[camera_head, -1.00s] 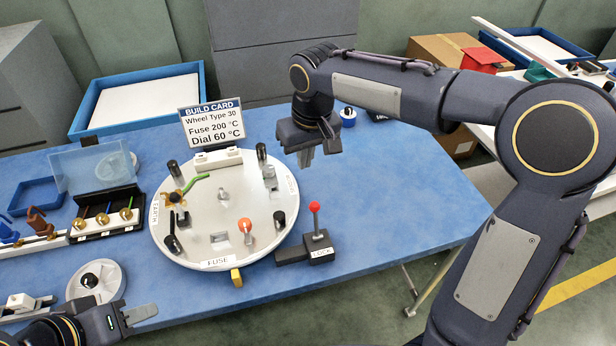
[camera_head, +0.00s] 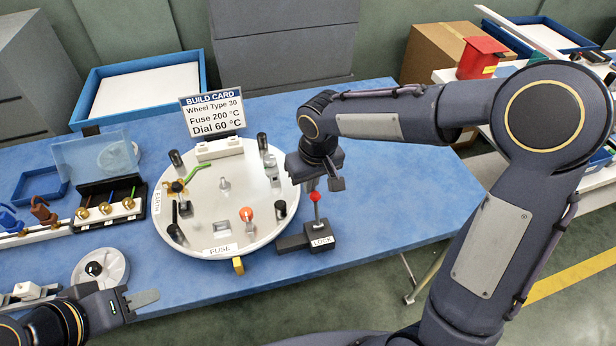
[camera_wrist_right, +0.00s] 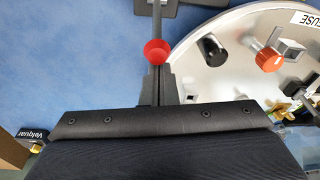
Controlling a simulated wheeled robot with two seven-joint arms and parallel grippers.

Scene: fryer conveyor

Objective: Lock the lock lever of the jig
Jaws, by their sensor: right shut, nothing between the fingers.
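The lock lever is a grey rod with a red ball knob (camera_head: 315,196). It stands upright from a dark block labelled LOCK (camera_head: 320,236) at the right front of the round white jig plate (camera_head: 205,235). My right gripper (camera_head: 312,184) is just behind and above the knob, its fingers shut and empty. In the right wrist view the red knob (camera_wrist_right: 156,51) lies right at the tips of the shut fingers (camera_wrist_right: 157,75); whether they touch cannot be told. My left gripper (camera_head: 142,299) is at the lower left, away from the jig; its finger gap is unclear.
The plate carries black posts, an orange-red knob (camera_head: 246,214) and a green wire (camera_head: 196,171). A build card (camera_head: 213,115) stands behind it. A white wheel (camera_head: 101,267) lies at the left. The blue table (camera_head: 400,205) is clear right of the lock block.

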